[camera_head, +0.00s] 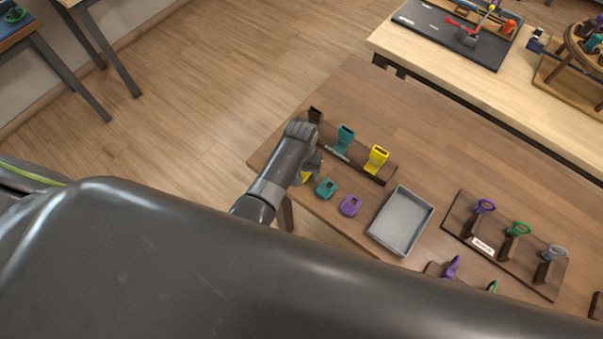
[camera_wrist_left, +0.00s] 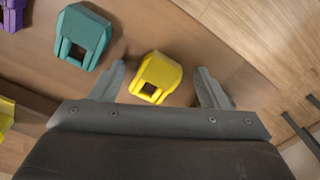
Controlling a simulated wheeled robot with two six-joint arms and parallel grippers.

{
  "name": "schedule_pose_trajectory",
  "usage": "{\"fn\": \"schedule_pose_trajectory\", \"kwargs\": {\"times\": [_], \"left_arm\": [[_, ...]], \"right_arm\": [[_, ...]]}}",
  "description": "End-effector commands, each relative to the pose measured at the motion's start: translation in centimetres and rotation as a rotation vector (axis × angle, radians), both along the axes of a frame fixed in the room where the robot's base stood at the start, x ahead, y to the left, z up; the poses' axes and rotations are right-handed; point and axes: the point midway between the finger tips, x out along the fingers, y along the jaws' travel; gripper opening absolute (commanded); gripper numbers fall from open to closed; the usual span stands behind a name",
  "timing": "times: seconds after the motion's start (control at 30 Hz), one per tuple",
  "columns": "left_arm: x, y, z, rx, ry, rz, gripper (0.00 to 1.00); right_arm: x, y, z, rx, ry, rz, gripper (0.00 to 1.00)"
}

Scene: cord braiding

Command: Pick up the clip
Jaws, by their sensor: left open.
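A yellow clip (camera_wrist_left: 155,77) lies on the brown table between the two spread fingers of my left gripper (camera_wrist_left: 160,72) in the left wrist view. The fingers are open, with a gap on each side of the clip. In the head view, my left gripper (camera_head: 312,168) is low at the table's left edge, and only a bit of the yellow clip (camera_head: 306,177) shows beside it. A teal clip (camera_head: 326,188) and a purple clip (camera_head: 350,205) lie in a row with it. The teal clip (camera_wrist_left: 82,38) also shows in the wrist view. My right gripper is out of view.
A dark wooden rack (camera_head: 364,168) with an upright teal piece (camera_head: 345,138) and an upright yellow piece (camera_head: 376,158) stands behind the clips. A grey tray (camera_head: 401,220) is to their right. Further right is a rack (camera_head: 485,246) holding coloured loop-handled tools.

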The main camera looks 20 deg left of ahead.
Motion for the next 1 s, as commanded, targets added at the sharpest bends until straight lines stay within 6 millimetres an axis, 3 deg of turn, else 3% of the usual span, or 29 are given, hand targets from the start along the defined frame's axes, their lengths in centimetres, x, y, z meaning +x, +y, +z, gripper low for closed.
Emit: {"fn": "schedule_pose_trajectory", "kwargs": {"times": [0.07, 0.43, 0.77, 1.0], "left_arm": [[0.0, 0.0, 0.1, 0.0, 0.0, 0.0, 0.69], [0.0, 0.0, 0.1, 0.0, 0.0, 0.0, 0.22], [0.0, 0.0, 0.2, 0.0, 0.0, 0.0, 0.22], [0.2, 0.1, 1.3, 0.0, 0.0, -0.001, 0.22]], "right_arm": [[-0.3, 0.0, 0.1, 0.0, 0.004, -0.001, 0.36], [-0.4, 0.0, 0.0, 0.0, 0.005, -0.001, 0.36], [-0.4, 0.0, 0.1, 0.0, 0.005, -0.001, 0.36], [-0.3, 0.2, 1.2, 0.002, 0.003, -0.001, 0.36]]}}
